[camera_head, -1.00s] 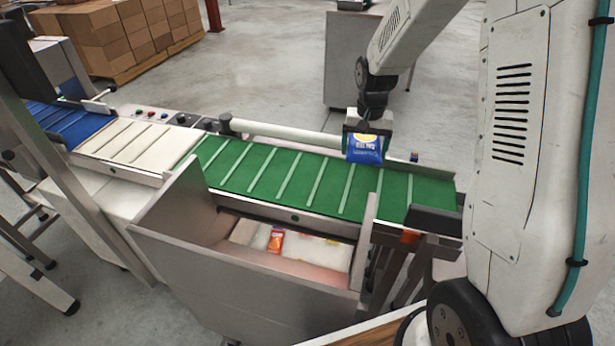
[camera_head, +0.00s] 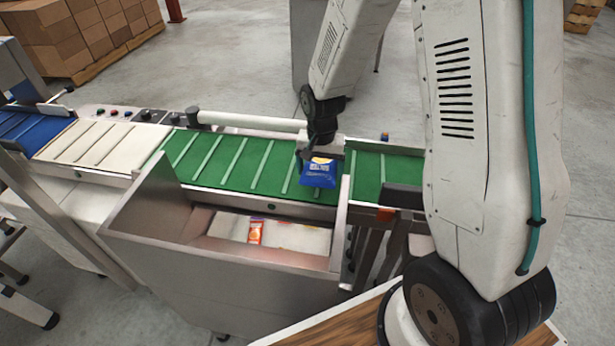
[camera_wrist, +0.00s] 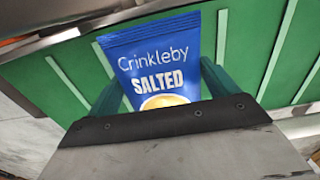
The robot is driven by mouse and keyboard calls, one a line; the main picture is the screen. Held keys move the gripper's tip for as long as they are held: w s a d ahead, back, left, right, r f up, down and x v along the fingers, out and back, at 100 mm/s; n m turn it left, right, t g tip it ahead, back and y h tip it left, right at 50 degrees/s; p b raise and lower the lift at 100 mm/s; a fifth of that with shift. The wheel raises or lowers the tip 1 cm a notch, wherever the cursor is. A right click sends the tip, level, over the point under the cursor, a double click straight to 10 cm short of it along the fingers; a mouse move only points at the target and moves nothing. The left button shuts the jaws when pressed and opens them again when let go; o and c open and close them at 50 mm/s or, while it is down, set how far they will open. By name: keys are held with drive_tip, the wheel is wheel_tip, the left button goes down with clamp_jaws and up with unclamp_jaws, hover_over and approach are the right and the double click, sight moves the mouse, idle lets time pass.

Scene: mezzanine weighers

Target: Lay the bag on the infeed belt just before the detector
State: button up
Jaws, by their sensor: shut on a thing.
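A blue bag (camera_head: 318,174) is held in my gripper (camera_head: 321,158), above the right part of the green belt (camera_head: 232,160). In the wrist view the bag (camera_wrist: 155,62) reads "Crinkleby SALTED" and sits between the two green fingers of my gripper (camera_wrist: 155,85). The gripper is shut on it. The green belt (camera_wrist: 290,50) shows behind the bag, crossed by pale bars. How far the bag is above the belt is hard to tell. I cannot tell for sure which part is the detector.
A steel bin (camera_head: 215,280) stands in front of the green belt, with an orange packet (camera_head: 255,232) inside. A cream belt section (camera_head: 100,142) and a blue belt (camera_head: 38,122) continue to the left. A pale roller (camera_head: 250,121) runs along the belt's back edge.

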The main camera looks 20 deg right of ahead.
sight(307, 166)
drive_tip(key=a, duration=0.1)
drive_tip(key=w+a, duration=0.1)
drive_tip(key=a, duration=0.1)
drive_tip(key=shift+w+f, duration=0.15)
drive_tip(key=shift+w, duration=0.05)
drive_tip(key=shift+d+f, duration=0.1)
drive_tip(key=shift+f, duration=1.65)
drive_tip(key=shift+f, duration=0.15)
drive_tip(key=o, duration=1)
drive_tip(key=shift+c, duration=0.2)
